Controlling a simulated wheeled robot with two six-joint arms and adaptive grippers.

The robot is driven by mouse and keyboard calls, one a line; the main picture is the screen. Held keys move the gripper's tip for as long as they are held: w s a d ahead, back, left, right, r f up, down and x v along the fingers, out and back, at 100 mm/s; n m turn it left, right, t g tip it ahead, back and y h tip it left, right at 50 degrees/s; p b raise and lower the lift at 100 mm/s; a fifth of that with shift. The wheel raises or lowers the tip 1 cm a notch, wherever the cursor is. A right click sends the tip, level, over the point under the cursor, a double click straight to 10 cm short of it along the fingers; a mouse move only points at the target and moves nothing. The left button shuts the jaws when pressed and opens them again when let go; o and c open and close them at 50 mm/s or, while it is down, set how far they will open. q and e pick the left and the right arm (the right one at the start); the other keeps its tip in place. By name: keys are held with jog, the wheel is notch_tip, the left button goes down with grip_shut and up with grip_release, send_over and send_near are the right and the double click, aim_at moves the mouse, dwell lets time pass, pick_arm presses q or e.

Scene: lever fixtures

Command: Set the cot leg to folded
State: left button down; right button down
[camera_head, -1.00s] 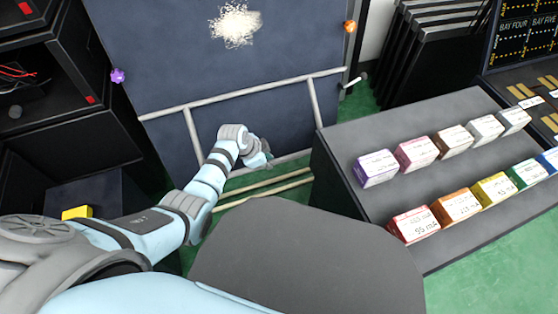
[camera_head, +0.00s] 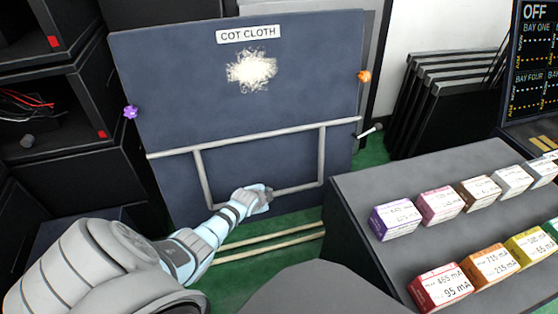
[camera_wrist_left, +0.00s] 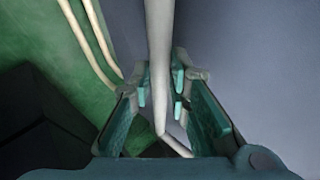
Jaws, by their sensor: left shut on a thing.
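The cot leg (camera_head: 322,155) is a grey U-shaped tube frame hanging from a crossbar on the dark blue cot cloth panel (camera_head: 150,80). Its two uprights point down, and its bottom bar runs near the panel's lower part. My left gripper (camera_head: 265,196) is at the middle of that bottom bar. In the left wrist view, the grey tube (camera_wrist_left: 158,40) passes between the fingers of my left gripper (camera_wrist_left: 162,85), which is shut on it. My forearm and hand cover part of the bar in the head view. My right gripper is not in view.
A dark bench (camera_head: 365,195) with several coloured boxes stands at the right. Black shelving (camera_head: 60,110) is at the left. Two pale rods (camera_head: 270,243) lie low by the green floor. A small lever (camera_head: 369,131) sticks out by the panel's right edge.

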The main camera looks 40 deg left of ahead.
pick_arm(q)
jog(key=shift+s+a+f, duration=0.1)
jog(key=shift+s+f, duration=0.15)
jog(key=c, duration=2)
grip_release()
jog(key=o, duration=0.4)
jog(key=shift+a+f, duration=0.1)
jog(key=shift+c, duration=0.2)
jog(key=shift+o, duration=0.5)
jog(key=shift+w, duration=0.2)
jog(key=v, duration=1.2)
